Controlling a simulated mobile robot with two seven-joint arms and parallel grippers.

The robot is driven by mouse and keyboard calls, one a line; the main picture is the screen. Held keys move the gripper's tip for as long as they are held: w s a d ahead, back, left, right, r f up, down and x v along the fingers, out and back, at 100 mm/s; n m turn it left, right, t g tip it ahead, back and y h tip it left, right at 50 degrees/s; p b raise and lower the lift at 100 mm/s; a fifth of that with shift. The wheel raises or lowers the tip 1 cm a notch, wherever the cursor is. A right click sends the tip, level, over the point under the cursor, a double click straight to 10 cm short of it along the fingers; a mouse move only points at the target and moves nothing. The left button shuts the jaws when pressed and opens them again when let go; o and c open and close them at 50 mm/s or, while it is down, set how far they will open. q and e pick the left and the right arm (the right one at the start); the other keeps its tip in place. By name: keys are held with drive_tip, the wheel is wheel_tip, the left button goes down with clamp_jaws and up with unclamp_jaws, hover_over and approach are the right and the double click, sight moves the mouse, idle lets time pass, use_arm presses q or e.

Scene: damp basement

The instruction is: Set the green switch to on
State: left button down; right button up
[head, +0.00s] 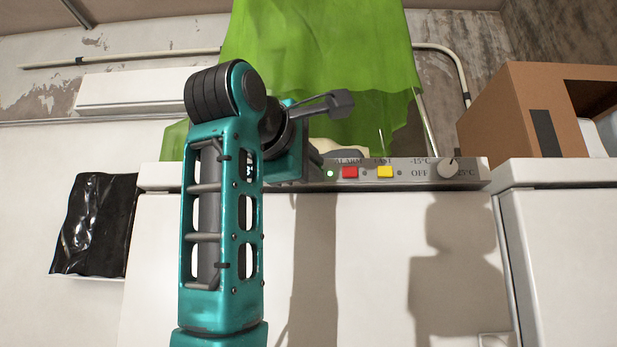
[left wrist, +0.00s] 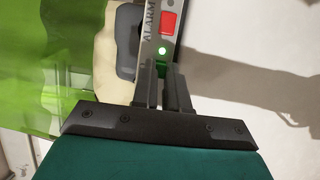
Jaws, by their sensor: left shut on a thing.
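The green switch (left wrist: 161,70) shows only as a small green patch between my left fingers in the left wrist view; the fingers hide most of it. My left gripper (left wrist: 164,80) is shut on it at the control strip (head: 413,171) of a white appliance. The lamp (head: 330,174) beside the switch glows green; it also shows in the left wrist view (left wrist: 161,50). In the head view, my left arm and gripper (head: 315,168) cover the switch. My right gripper is not in view.
On the strip, a red switch (head: 350,172), a yellow switch (head: 385,171) and a white dial (head: 447,168) sit to the right. Their small lamps look dark. A green cloth (head: 320,50) hangs behind. A cardboard box (head: 530,115) stands at right.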

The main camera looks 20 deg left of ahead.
use_arm(q)
drive_tip(key=shift+d, duration=0.1)
drive_tip(key=c, duration=1.1)
unclamp_jaws()
drive_tip(key=shift+d, duration=0.1)
drive_tip(key=s+b, duration=0.2)
drive_tip(key=s, duration=0.2)
drive_tip(key=s+a+b, duration=0.1)
drive_tip(key=s+b, duration=0.2)
drive_tip(key=s, duration=0.1)
drive_tip(key=s+b, duration=0.3)
drive_tip(key=s, duration=0.1)
drive_tip(key=shift+s+a, duration=0.3)
drive_tip(key=shift+s, duration=0.1)
